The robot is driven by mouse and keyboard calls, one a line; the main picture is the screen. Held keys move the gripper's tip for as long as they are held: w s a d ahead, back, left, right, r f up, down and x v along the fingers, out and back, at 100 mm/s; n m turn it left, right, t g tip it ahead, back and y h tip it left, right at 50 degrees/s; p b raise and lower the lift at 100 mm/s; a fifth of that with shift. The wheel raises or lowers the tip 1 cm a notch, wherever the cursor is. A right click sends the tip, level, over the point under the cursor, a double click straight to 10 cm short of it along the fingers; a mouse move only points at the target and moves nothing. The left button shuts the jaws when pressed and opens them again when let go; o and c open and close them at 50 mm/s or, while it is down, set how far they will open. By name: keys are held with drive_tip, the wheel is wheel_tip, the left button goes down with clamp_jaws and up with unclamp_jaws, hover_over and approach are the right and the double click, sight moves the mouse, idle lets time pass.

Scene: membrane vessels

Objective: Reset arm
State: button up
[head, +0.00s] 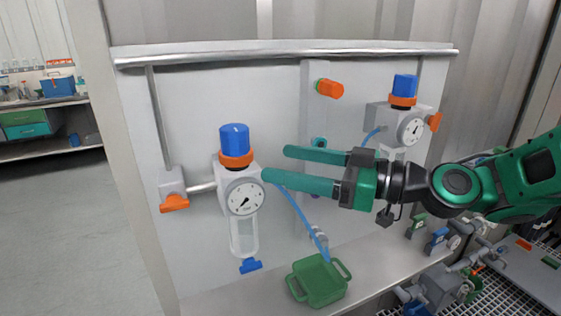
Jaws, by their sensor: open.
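My gripper (275,164) is green and points left in the head view. Its two long fingers are spread apart with nothing between them. It is in front of the white panel (275,108), between the two regulator units. The lower fingertip appears close to the gauge of the left regulator (233,160), which has a blue knob and an orange ring; I cannot tell whether they touch. My arm reaches in from the right edge.
A green tray (319,283) with handles stands on the ledge below the panel. A blue hose (302,222) runs behind my gripper. Orange valve handles (174,203) stick out from the panel. Pipes and valves (440,285) crowd the lower right. Open floor (60,235) lies at left.

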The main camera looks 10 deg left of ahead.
drive_tip(key=w+d+f+m+h, duration=0.2)
drive_tip(key=d+f+m+h, duration=0.2)
drive_tip(key=d+f+h, duration=0.55)
drive_tip(key=s+d+f+m+h, duration=0.1)
drive_tip(key=d+f+m, duration=0.25)
drive_tip(key=d, duration=0.45)
drive_tip(key=s+d+f+m+h, duration=0.1)
drive_tip(key=d+f+m+h, duration=0.1)
drive_tip(key=d+f, duration=0.5)
drive_tip(key=s+d+m+g+h, duration=0.4)
drive_tip(key=s+d+m, duration=0.8)
drive_tip(key=s+d, duration=0.6)
drive_tip(key=d, duration=0.3)
drive_tip(key=shift+r+h, duration=0.15)
drive_tip(key=shift+h, duration=0.2)
drive_tip(key=shift+d, duration=0.1)
